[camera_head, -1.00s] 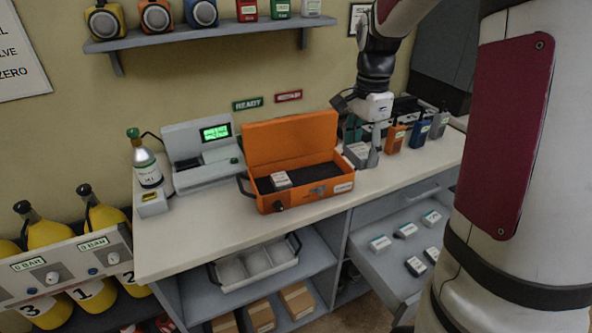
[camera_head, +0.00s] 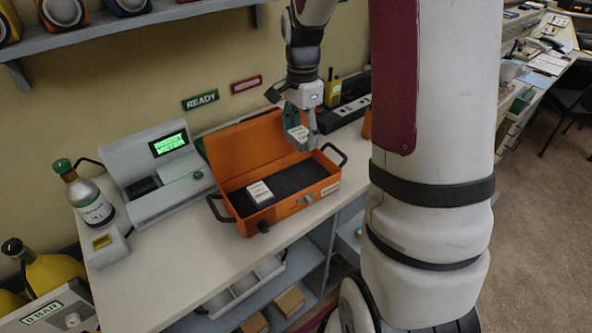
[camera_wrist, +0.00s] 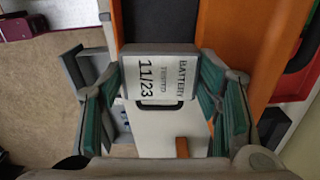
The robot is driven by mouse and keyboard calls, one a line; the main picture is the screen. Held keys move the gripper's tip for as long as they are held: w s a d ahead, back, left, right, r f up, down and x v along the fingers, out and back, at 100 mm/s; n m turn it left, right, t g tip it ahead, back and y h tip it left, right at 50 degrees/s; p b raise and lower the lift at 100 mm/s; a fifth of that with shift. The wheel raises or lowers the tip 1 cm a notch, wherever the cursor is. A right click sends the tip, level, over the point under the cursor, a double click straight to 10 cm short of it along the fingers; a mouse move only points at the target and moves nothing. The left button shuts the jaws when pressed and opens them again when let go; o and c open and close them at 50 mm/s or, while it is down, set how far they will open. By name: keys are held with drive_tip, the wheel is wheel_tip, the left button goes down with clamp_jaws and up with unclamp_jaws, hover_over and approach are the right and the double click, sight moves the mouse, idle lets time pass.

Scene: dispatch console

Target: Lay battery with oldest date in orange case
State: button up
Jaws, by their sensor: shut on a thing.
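My gripper (camera_head: 301,118) is shut on a battery (camera_head: 298,134) and holds it in the air over the right end of the open orange case (camera_head: 237,217). In the wrist view the held battery (camera_wrist: 159,75) sits between the two green-padded fingers (camera_wrist: 160,98); its white label reads "BATTERY TESTED 11/23". The case stands on the counter with its lid up against the back. One battery (camera_head: 260,193) with a white label lies in its left part; its date is too small to read. The dark right part of the case's inside looks empty.
A grey tester (camera_head: 157,165) with a green-lit screen stands left of the case, beside a small gas bottle (camera_head: 84,195) with a green top. A dark rack (camera_head: 345,113) is behind at right. My arm column hides the counter's right side.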

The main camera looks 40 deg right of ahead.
sight(301, 180)
wheel_tip(301, 180, down, 12)
drive_tip(key=shift+f+p, duration=0.15)
drive_tip(key=shift+p, duration=0.5)
drive_tip(key=o, duration=1)
drive_tip(key=shift+f, duration=0.15)
wheel_tip(301, 180, up, 12)
drive_tip(key=shift+r+b, duration=0.2)
drive_tip(key=shift+b, duration=0.6)
drive_tip(key=s+a+r+n+t, duration=0.1)
drive_tip(key=s+a+r+n, duration=0.4)
drive_tip(key=s+a+n, duration=0.1)
drive_tip(key=s+a+r+n+t, duration=0.2)
drive_tip(key=s+a+r+n, duration=0.3)
drive_tip(key=s+a+n, duration=0.1)
drive_tip(key=s+a+r+n+t, duration=0.2)
drive_tip(key=s+a+r+n, duration=0.3)
drive_tip(key=s+a+n, duration=0.1)
drive_tip(key=shift+s+r+n, duration=0.3)
drive_tip(key=shift+s+r, duration=0.1)
drive_tip(key=shift+s, duration=0.15)
